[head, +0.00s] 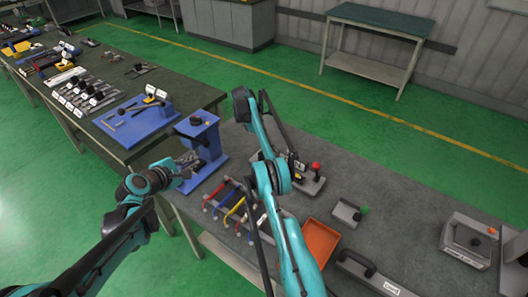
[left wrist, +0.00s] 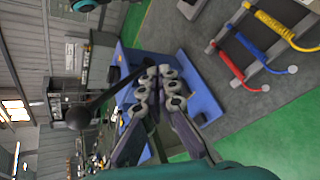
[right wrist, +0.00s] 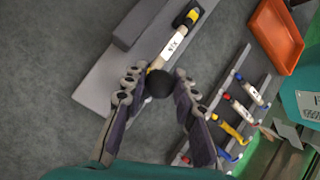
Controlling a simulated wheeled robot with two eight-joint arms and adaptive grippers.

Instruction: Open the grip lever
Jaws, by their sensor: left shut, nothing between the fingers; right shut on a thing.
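A blue clamp device (head: 200,139) stands at the corner of the near table. In the left wrist view its black lever with a ball end (left wrist: 78,118) stretches beside my left gripper (left wrist: 158,82). That gripper is shut and empty, in front of the blue body; in the head view it (head: 186,164) is low beside the device. My right gripper (right wrist: 158,80) is shut on a black ball knob (right wrist: 157,84) at the end of a handle with a white label (right wrist: 174,46). In the head view my right arm hides most of that gripper.
A rack of coloured handles (head: 229,207) stands between my arms. An orange tray (head: 320,242), a small grey box (head: 347,213) and a grey case (head: 468,240) are on the near table. A second table (head: 100,110) holds several tools. Green floor lies beyond the tables.

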